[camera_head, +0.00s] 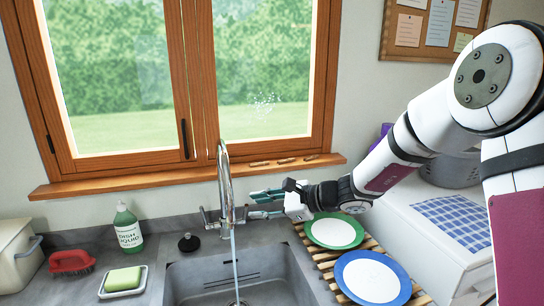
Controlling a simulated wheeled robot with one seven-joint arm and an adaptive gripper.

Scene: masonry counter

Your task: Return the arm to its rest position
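My arm (403,142) reaches in from the right side of the view, over the drying rack. My gripper (254,204) is at its end, just right of the metal tap (225,180). Its two fingers point left toward the tap, with a gap between them, and it appears open and empty. I cannot tell whether the fingertips touch the tap or its handle. Water (235,262) runs from the tap into the sink (205,277).
A green-rimmed plate (334,232) and a blue-rimmed plate (372,279) lie on a wooden rack (322,257) below my arm. A soap bottle (128,230), a sponge dish (123,282), a red brush (71,262) and a black plug (188,243) sit left. A window (190,80) is behind.

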